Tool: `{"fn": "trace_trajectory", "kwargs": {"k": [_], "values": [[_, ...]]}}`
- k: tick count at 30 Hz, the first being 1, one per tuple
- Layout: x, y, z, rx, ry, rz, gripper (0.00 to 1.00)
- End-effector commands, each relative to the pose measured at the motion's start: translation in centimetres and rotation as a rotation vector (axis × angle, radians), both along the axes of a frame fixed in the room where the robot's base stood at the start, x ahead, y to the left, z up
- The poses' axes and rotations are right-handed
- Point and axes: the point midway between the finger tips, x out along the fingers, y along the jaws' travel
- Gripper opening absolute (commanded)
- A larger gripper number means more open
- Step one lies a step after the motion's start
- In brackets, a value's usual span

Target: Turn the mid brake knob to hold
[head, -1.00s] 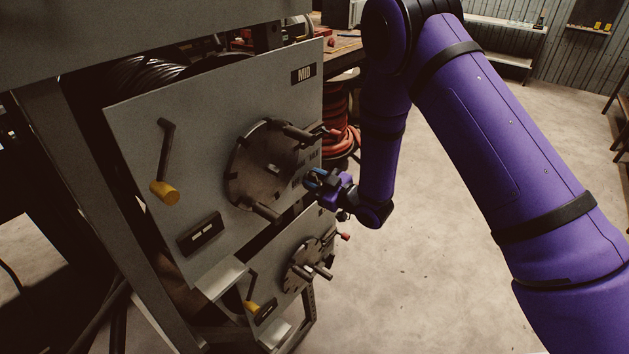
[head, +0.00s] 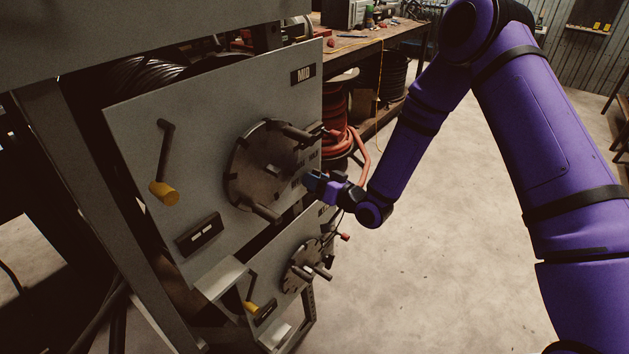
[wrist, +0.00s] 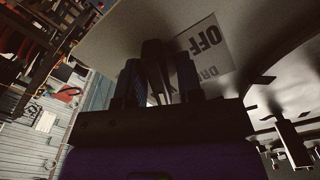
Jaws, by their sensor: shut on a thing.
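The mid panel (head: 215,95) is a grey plate marked MID, with a round dark reel disc (head: 262,165) at its right. My gripper (head: 310,182) is at the panel's right edge, just right of the disc. In the wrist view my gripper's fingers (wrist: 160,80) are closed on both sides of a dark knob (wrist: 155,52) on the panel. A label (wrist: 205,48) beside the knob reads OFF, with what looks like DRAG under it. In the head view the knob is hidden by my gripper and I cannot read its setting.
A yellow-handled crank (head: 165,190) sticks out at the panel's left. A lower panel (head: 285,245) has a smaller disc with pegs and a red-tipped lever (head: 344,237). Pegs stick out of the large disc near my gripper. The floor to the right is clear.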

Motion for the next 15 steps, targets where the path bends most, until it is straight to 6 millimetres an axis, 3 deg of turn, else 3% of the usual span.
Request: {"fn": "trace_trajectory", "kwargs": {"k": [15], "values": [[-0.14,-0.06,-0.23,0.044,0.067,0.001,0.1]]}}
